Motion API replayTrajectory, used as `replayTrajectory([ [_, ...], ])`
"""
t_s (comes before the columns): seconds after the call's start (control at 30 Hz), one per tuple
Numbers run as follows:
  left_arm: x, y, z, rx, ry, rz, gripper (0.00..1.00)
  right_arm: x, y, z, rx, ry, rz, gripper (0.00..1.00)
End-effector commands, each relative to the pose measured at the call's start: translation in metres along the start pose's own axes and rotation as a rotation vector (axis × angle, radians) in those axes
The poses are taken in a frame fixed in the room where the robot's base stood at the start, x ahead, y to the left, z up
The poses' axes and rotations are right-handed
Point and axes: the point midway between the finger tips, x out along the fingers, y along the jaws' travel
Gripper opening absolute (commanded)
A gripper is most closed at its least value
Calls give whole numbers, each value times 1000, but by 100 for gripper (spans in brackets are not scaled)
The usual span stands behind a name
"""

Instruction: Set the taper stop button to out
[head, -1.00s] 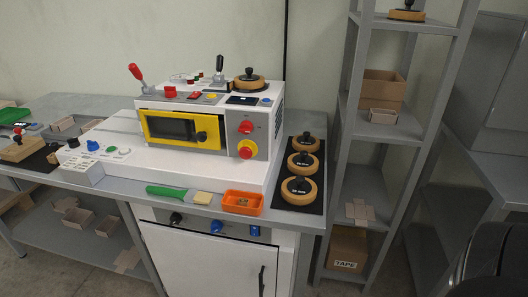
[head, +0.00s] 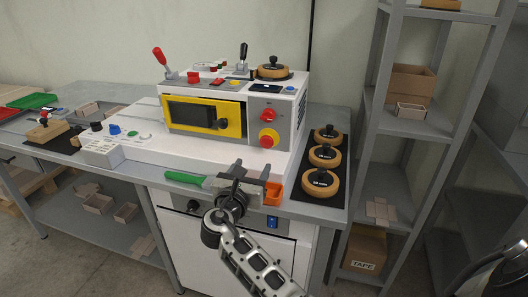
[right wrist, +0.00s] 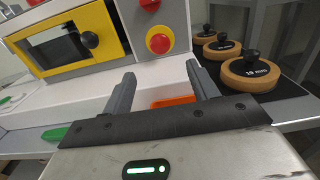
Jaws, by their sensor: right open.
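A round red button on a yellow collar (head: 268,138) sits low on the grey right-hand panel of the white machine (head: 235,112). It also shows in the right wrist view (right wrist: 160,43), beyond and above my fingertips; it looks like the stop button, but no label is readable. Whether it is in or out I cannot tell. My right gripper (head: 252,168) is open and empty, in front of the machine's lower right part and apart from the button. Its two fingers show in the right wrist view (right wrist: 160,75).
A red knob (head: 267,114) is just above the button. A yellow-framed window door (head: 230,131) lies left of it. Wooden discs with black knobs (head: 324,155) stand on a black mat at right. An orange tray (head: 273,191) is partly hidden behind my gripper.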

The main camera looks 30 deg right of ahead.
Motion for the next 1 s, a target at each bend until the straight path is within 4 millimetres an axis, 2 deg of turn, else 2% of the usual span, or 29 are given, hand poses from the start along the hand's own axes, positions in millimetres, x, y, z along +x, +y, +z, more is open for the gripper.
replayTrajectory([
  [0.03,5,0,5,-5,7,3,36,13,0,-4,2,-3,-2,59],
  [0.3,16,2,13,-43,42,22,36,71,0,-6,3,-1,-1,59],
  [0.5,18,4,20,-61,55,29,36,100,0,-4,3,-1,1,59],
  [0.7,16,4,18,-54,68,27,36,113,0,-2,3,1,1,59],
  [0.97,16,4,16,-53,70,27,36,113,0,-1,2,2,2,59],
  [1.0,16,4,16,-53,70,27,36,113,0,-1,2,2,2,51],
])
